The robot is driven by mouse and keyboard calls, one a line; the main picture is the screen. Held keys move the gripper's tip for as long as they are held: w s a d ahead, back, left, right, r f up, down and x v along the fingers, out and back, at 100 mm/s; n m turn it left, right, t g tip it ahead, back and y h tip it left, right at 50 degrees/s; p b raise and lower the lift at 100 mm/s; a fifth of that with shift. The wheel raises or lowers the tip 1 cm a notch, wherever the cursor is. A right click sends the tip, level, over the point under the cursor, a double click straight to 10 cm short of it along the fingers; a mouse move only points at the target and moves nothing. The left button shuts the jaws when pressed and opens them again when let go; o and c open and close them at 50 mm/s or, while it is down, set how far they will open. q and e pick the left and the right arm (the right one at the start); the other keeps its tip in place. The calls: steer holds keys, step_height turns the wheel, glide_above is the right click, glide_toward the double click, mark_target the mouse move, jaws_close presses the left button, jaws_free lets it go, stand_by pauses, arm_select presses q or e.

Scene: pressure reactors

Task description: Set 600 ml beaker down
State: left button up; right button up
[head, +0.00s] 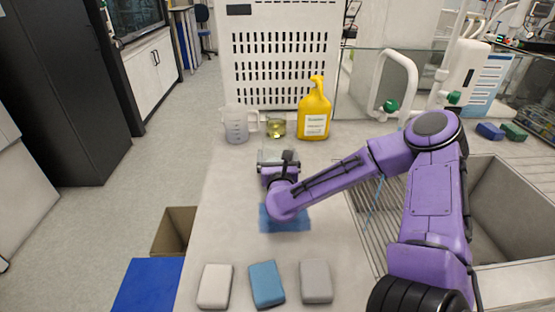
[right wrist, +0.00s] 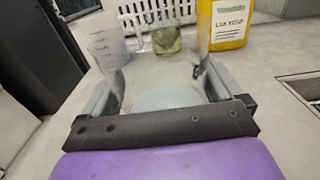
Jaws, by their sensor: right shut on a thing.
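My right gripper (head: 277,163) is over the counter, reaching in from the right. In the right wrist view its fingers (right wrist: 158,88) are shut on a clear glass beaker (right wrist: 168,70), whose pale round base (right wrist: 168,98) shows between them. In the head view the beaker is mostly hidden by the gripper. I cannot tell whether its base touches the grey counter (head: 225,195). My left gripper is not in view.
A clear plastic jug (head: 237,127), a small beaker of yellowish liquid (head: 276,128) and a yellow soap bottle (head: 313,112) stand behind the gripper. A blue mat (head: 285,222) lies under my wrist. Three sponges (head: 267,284) lie in front; a sink (head: 510,215) is right.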

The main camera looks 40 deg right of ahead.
steer(key=shift+f, duration=0.1)
steer(key=o, duration=0.8)
steer(key=shift+r, duration=0.25)
steer(key=b+v, duration=0.1)
steer(key=v, duration=0.8)
steer(key=shift+s+a+f+b, duration=0.1)
steer(key=shift+s+a+b, duration=0.1)
steer(key=shift+s+b, duration=0.1)
steer(key=p, duration=0.1)
steer(key=s+a+p, duration=0.1)
steer(key=p, duration=0.1)
steer(key=shift+s+r, duration=0.1)
steer(key=shift+r, duration=0.2)
steer(key=shift+s+a+f, duration=0.15)
steer(key=shift+s+a, duration=0.1)
steer(key=shift+s, duration=0.05)
steer(key=shift+f, duration=0.1)
